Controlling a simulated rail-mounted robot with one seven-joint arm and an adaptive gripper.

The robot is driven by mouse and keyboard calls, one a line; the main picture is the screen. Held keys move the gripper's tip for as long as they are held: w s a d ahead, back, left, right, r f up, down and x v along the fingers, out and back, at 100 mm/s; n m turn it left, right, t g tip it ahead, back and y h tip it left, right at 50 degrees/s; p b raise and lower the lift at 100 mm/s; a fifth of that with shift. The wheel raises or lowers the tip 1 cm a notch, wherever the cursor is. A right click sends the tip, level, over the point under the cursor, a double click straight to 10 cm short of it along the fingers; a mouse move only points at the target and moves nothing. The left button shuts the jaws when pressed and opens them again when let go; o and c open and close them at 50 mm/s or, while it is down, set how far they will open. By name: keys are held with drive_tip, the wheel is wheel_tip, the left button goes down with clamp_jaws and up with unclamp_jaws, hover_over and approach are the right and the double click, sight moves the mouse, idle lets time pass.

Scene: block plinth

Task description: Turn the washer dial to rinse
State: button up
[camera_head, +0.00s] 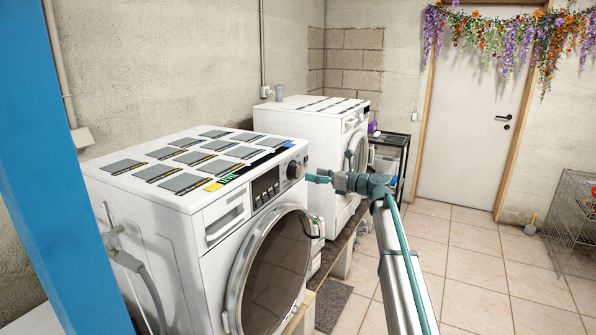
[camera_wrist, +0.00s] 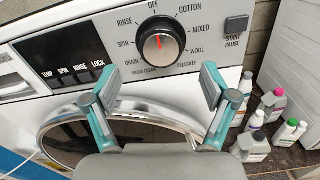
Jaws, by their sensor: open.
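The washer (camera_head: 168,213) is the white front-loading machine at the left in the head view. Its dark round dial (camera_head: 295,169) sits at the right of the control panel. In the wrist view the dial (camera_wrist: 161,45) is at the top centre, with its red pointer line up toward OFF. The RINSE label (camera_wrist: 124,22) is up and left of the dial. My gripper (camera_wrist: 158,82) is open and empty, its teal fingers spread below the dial on either side, apart from it. In the head view my gripper (camera_head: 318,177) is just right of the dial.
The washer's round glass door (camera_head: 272,268) is below the panel. A second white machine (camera_head: 318,135) stands behind. Several bottles (camera_wrist: 256,145) are at the right in the wrist view. A blue post (camera_head: 55,180) is at the left. The tiled floor (camera_head: 480,275) at right is mostly free.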

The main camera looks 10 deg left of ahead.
sight(299, 172)
drive_tip(key=p+x, duration=0.1)
drive_tip(key=x, duration=0.6)
drive_tip(key=c, duration=1.2)
drive_tip(key=shift+o, duration=0.2)
drive_tip(key=shift+f+n+b, duration=0.1)
drive_tip(key=shift+n+b, duration=0.2)
drive_tip(key=shift+n, duration=0.2)
drive_tip(key=n+b, duration=0.3)
drive_tip(key=shift+f, duration=0.1)
drive_tip(key=shift+n+b, duration=1.3)
drive_tip(key=shift+n, duration=0.5)
